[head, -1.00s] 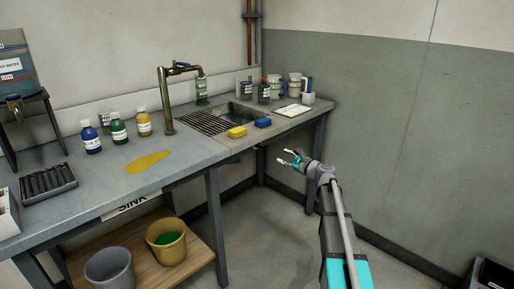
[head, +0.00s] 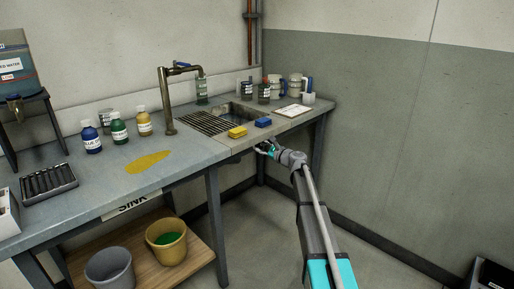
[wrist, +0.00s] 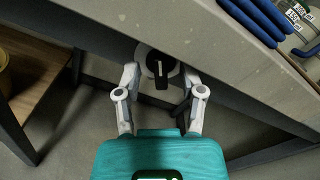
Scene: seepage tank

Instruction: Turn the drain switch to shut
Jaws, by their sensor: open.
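In the wrist view a dark round switch (wrist: 158,68) is on the front side of the sink bench, just under its top edge. Its black handle lies up and down in that picture and carries a white mark. My gripper (wrist: 160,80) is open, with one finger on each side of the handle. I cannot tell whether either fingertip touches it. In the head view my gripper (head: 266,147) is at the bench's front edge below the sink (head: 235,112), and my arm hides the switch.
A yellow sponge (head: 237,132) and a blue sponge (head: 263,122) lie on the bench near the edge above my gripper. A bench leg (head: 216,215) stands to the left. A tap (head: 167,100) stands beside the sink.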

